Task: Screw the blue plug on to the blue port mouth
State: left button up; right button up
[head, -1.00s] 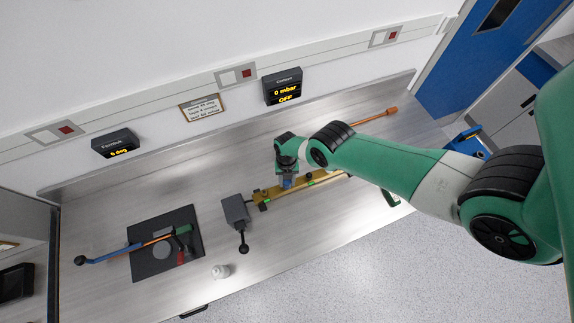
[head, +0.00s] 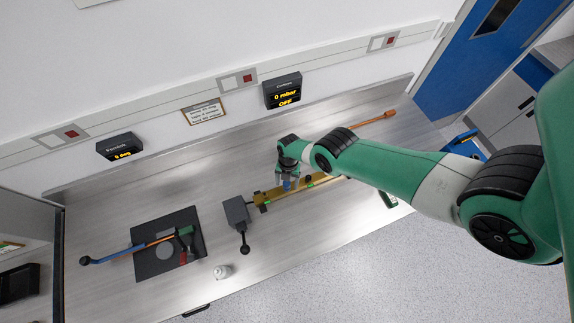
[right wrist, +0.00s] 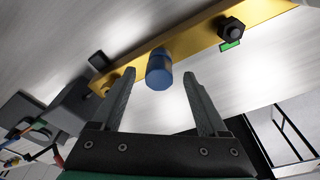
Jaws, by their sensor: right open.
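A blue cylinder (right wrist: 159,70) stands on a brass-coloured bar in the right wrist view, between and just beyond my fingertips. A small patch of blue (head: 288,186) shows at the same place in the head view. I cannot tell plug from port mouth, or whether the plug is seated on it. My right gripper (right wrist: 159,76) is open, one finger on each side of the cylinder with visible gaps, and holds nothing. It also shows in the head view (head: 289,182), above the brass bar (head: 266,195). My left gripper is not in view.
A grey box with a black-knobbed lever (head: 237,212) stands left of the bar. A dark mat (head: 147,262) with tools lies farther left. A white bottle (head: 222,271) stands near the front edge. An orange-ended rod (head: 375,118) lies behind my right arm. Bench between mat and box is clear.

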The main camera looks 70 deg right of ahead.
jog(key=shift+r, duration=0.7)
jog(key=shift+f, duration=0.2)
jog(key=shift+f+n+b, duration=0.1)
jog(key=shift+n+b, duration=0.25)
jog(key=shift+n, duration=1.25)
